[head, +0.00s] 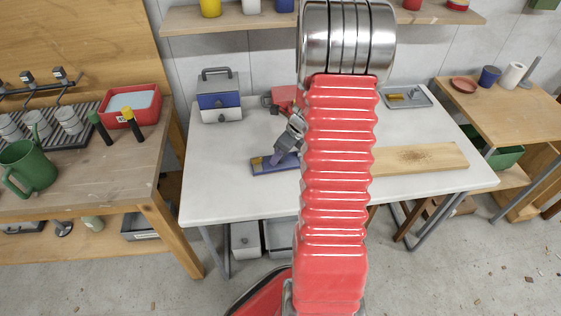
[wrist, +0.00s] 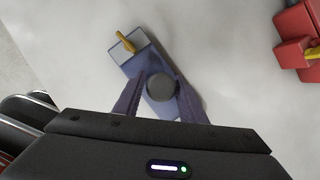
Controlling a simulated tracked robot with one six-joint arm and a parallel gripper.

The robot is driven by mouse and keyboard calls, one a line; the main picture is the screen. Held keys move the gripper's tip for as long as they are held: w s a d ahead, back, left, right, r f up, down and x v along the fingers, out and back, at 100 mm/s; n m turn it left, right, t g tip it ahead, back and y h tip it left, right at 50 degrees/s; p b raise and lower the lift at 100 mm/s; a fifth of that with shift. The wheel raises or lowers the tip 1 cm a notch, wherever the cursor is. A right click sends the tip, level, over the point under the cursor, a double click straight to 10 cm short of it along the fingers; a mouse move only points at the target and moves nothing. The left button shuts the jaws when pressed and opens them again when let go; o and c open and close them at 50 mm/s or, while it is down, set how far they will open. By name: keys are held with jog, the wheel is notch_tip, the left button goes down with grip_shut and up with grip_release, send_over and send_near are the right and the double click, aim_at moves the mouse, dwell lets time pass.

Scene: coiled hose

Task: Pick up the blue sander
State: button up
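The blue sander (head: 262,168) lies on the white table in the head view, left of my arm. It is a long blue block; its right end is hidden behind my arm. In the wrist view the sander (wrist: 132,65) has a round grey knob (wrist: 161,87) on top and a pale plate with a yellow lever at its far end. My gripper (head: 277,159) is down at the sander. In the wrist view the two fingers of my gripper (wrist: 161,85) stand on either side of the knob, very close to it. I cannot tell whether they press on it.
A red object (wrist: 299,40) lies right of the sander in the wrist view. The front left is clear.

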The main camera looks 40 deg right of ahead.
jog(key=c, duration=0.9)
jog(key=shift+r, duration=0.1)
notch_tip(320, 180, up, 10)
jog(key=shift+f, duration=0.1)
dwell(0.5)
